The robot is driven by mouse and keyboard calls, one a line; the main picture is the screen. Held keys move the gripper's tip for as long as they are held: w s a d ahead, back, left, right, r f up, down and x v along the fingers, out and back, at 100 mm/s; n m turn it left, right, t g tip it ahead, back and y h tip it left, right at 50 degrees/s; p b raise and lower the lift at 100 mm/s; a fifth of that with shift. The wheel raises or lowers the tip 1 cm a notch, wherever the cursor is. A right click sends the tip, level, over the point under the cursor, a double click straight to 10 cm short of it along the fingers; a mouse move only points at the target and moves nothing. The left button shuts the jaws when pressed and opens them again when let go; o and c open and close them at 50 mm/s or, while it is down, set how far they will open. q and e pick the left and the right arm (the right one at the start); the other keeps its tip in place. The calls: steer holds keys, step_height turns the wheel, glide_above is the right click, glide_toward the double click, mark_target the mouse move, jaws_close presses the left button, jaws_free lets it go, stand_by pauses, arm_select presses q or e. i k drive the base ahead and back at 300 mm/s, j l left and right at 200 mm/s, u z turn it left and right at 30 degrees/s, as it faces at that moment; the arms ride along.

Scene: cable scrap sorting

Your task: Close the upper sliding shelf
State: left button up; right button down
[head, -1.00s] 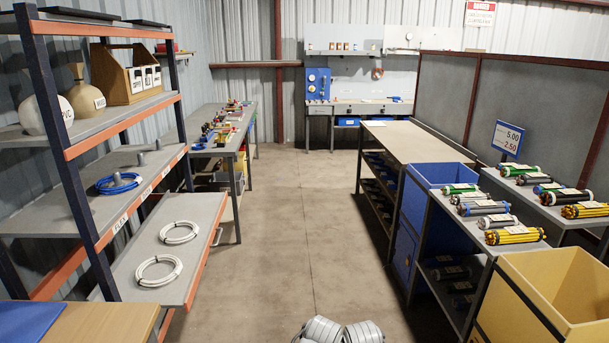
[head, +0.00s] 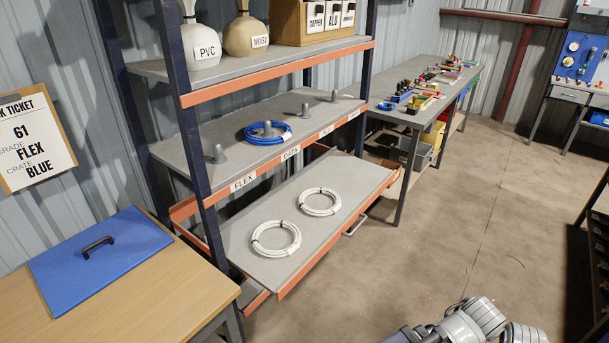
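The upper sliding shelf (head: 352,181) is a grey board with an orange front edge, low in the rack. It is pulled out, sticking forward of the rack posts over the floor. Two white cable coils (head: 276,238) lie flat on it, apart from each other. Beneath it, part of a lower shelf shows with a metal handle (head: 355,225); most of it is hidden. My grey arm links show at the bottom edge, but neither gripper is in view.
The fixed shelf above holds a blue coil (head: 267,133) around a peg, with several grey pegs. A wooden table (head: 160,305) with a blue lidded panel (head: 99,262) stands at the left. A long bench stands behind. Floor (head: 430,230) right of the shelf is clear.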

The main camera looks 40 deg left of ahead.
mark_target(359, 181)
steer(key=i+l+u, duration=0.1)
steer(key=i+u, duration=0.35)
steer(key=i+l+u, duration=0.15)
steer(key=u, duration=0.3)
steer(key=i+l+u, duration=0.55)
steer(key=l+u, duration=0.15)
steer(key=u, duration=0.15)
steer(key=i+l+u, duration=0.15)
steer(key=l+u, duration=1.15)
steer(key=l, duration=0.15)
steer(key=i+l+u, duration=0.15)
steer(key=i, duration=0.35)
